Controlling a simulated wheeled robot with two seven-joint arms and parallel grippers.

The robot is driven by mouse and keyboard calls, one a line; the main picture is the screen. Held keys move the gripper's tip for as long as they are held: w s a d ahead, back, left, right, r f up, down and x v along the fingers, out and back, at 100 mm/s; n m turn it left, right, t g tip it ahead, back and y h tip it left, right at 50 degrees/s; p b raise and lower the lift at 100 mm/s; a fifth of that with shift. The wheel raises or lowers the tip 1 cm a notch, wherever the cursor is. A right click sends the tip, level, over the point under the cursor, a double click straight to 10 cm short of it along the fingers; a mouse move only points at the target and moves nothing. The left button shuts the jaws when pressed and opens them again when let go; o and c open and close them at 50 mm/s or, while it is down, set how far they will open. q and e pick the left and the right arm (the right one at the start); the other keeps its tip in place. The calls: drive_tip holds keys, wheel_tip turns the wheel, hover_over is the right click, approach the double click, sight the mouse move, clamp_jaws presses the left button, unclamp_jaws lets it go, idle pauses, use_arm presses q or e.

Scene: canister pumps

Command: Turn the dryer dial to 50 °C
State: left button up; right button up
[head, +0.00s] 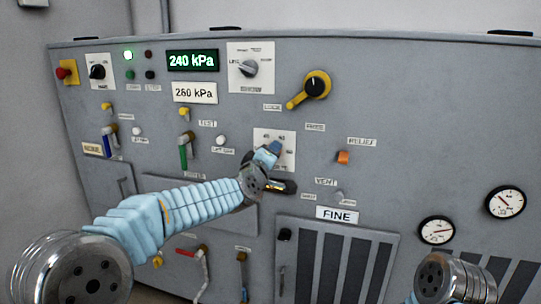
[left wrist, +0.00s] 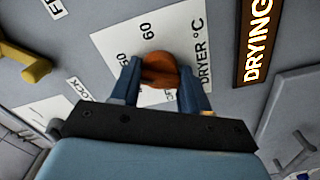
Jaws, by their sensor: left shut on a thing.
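The dryer dial's white plate (head: 262,134) is in the middle of the panel in the head view. My left gripper (head: 270,152) is at the dial there and hides the knob. In the left wrist view the plate (left wrist: 112,42) reads "DRYER °C", with "60" and another number printed above the knob and part of "OFF" beside it. The orange-brown knob (left wrist: 160,70) sits between the blue fingers of my left gripper (left wrist: 160,82), which is shut on it. The knob's pointer cannot be made out. My right gripper is not in view.
A lit "DRYING" sign (left wrist: 258,42) is right of the dial plate in the left wrist view. A yellow-handled rotary switch (head: 314,88) is above right in the head view, and an orange relief knob (head: 343,157) is to the right. A display (head: 192,60) reads 240 kPa.

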use_arm(q)
drive_tip(key=shift+s+d, duration=0.1)
drive_tip(key=shift+d, duration=0.15)
idle(0.3)
drive_tip(key=o, duration=1)
drive_tip(key=shift+f, duration=0.1)
drive_tip(key=shift+a, duration=0.15)
drive_tip(key=b+v, duration=0.2)
drive_tip(key=v, duration=1.1)
drive_tip(key=shift+s, duration=0.3)
drive_tip(key=shift+o, duration=0.2)
